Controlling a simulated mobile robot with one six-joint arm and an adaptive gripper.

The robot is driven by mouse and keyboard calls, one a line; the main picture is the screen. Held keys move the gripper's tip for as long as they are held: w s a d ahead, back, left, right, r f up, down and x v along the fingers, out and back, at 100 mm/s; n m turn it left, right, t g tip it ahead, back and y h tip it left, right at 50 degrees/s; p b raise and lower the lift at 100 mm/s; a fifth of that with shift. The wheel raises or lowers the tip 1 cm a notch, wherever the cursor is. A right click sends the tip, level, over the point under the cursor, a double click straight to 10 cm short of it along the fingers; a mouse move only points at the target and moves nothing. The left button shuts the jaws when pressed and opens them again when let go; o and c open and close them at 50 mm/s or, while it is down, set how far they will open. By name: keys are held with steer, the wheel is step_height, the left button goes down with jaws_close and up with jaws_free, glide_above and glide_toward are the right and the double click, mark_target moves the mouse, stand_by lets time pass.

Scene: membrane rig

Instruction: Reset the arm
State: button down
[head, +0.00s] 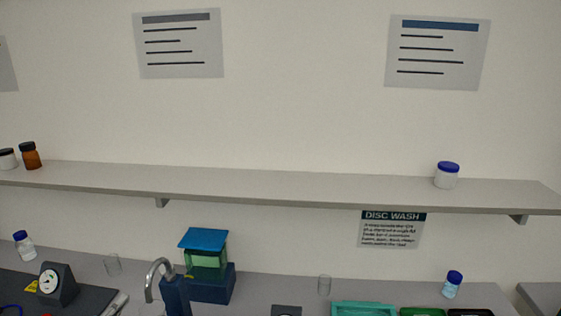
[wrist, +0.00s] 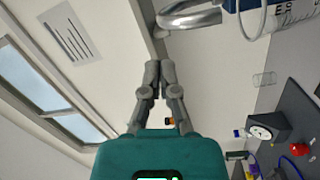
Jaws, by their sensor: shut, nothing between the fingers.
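My gripper (wrist: 159,78) shows in the wrist view with its two grey fingers together at the tips, shut and empty. Its teal body fills the lower middle of that view. It points up the tilted picture toward the edge of the shelf and a curved metal spout (wrist: 188,20). The gripper and arm do not show in the head view. Nothing is seen touching the fingers.
The bench (head: 275,287) carries a dial gauge (head: 56,283), a curved tap (head: 152,277), a teal-lidded box (head: 204,250), glass beakers and a blue-capped bottle (head: 452,284). A shelf (head: 290,186) above holds jars. A window (wrist: 40,85) is at left in the wrist view.

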steer(key=w+d+f+m+g+h+b, duration=0.1)
steer(key=w+d+f+m+g+h, duration=0.3)
steer(key=d, duration=0.6)
steer(key=w+d+f+g+y, duration=0.1)
steer(key=w+d+f+g, duration=0.2)
steer(key=w+d+f, duration=0.35)
steer(key=w+d+f+m+g+h+b, duration=0.1)
steer(key=w+d+f+m+g+h, duration=0.3)
steer(key=d, duration=0.8)
steer(key=s+d+f+m+g+y+b, duration=0.1)
steer(key=d+f+m+g+y, duration=0.1)
steer(key=d, duration=1.1)
steer(key=s+d+f+m+g+y+b, duration=0.1)
steer(key=d+f+g+y, duration=0.4)
steer(key=d, duration=0.9)
steer(key=shift+s+d+f+m+g+y, duration=0.25)
steer(key=shift+s+f+m+y, duration=0.45)
steer(key=shift+f+m+y, duration=0.55)
